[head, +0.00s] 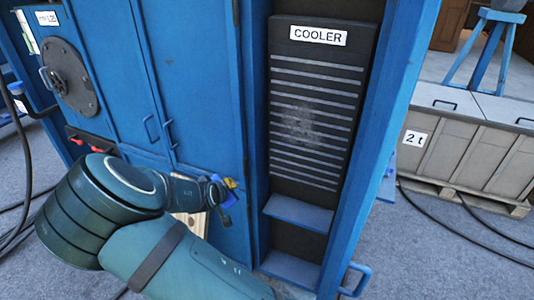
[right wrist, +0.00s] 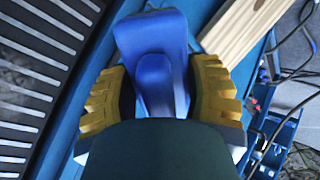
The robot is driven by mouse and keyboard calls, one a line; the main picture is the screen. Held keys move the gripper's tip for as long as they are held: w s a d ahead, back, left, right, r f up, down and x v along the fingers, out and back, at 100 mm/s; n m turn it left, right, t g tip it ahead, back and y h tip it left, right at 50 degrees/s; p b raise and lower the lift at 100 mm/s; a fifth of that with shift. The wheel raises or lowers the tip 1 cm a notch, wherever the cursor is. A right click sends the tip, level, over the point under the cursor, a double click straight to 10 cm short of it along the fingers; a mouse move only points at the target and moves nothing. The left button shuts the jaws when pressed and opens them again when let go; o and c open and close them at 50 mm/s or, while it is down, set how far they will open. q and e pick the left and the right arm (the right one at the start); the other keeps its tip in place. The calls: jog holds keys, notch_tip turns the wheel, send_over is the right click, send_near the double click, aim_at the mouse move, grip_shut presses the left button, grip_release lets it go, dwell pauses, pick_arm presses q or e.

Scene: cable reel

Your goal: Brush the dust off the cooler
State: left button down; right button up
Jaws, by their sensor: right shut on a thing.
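The cooler (head: 317,165) is a dark slatted panel with a "COOLER" label, set in a blue cabinet. A pale grey dust patch (head: 300,122) lies on its middle slats. My right gripper (head: 226,190) is left of the cooler's lower part, in front of the blue cabinet door and apart from the slats. Its yellow-padded fingers are shut on a blue brush (right wrist: 155,60), seen in the right wrist view as a smooth blue body; no bristles can be made out. The slats also show at the left of the right wrist view (right wrist: 25,85). My left gripper is out of view.
Two blue ledges (head: 298,212) stick out below the slats. A blue door handle (head: 355,280) juts out at the lower right. A wooden board (right wrist: 250,35) stands near my right gripper. Grey crates (head: 465,150) on a pallet and black cables (head: 450,225) lie at the right.

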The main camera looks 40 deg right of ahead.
jog(key=d+r+m+h+b, duration=0.1)
jog(key=d+r+h, duration=0.3)
jog(key=d, duration=0.7)
jog(key=d+r+m+t+h+b, duration=0.1)
jog(key=d+r+h, duration=0.3)
jog(key=d, duration=0.6)
jog(key=shift+w+d+r+m+t+h+b, duration=0.3)
jog(key=shift+w+d+r+m+h+b, duration=0.1)
jog(key=shift+w+m+h+b, duration=0.15)
jog(key=shift+x, duration=1.05)
jog(key=shift+s, duration=0.2)
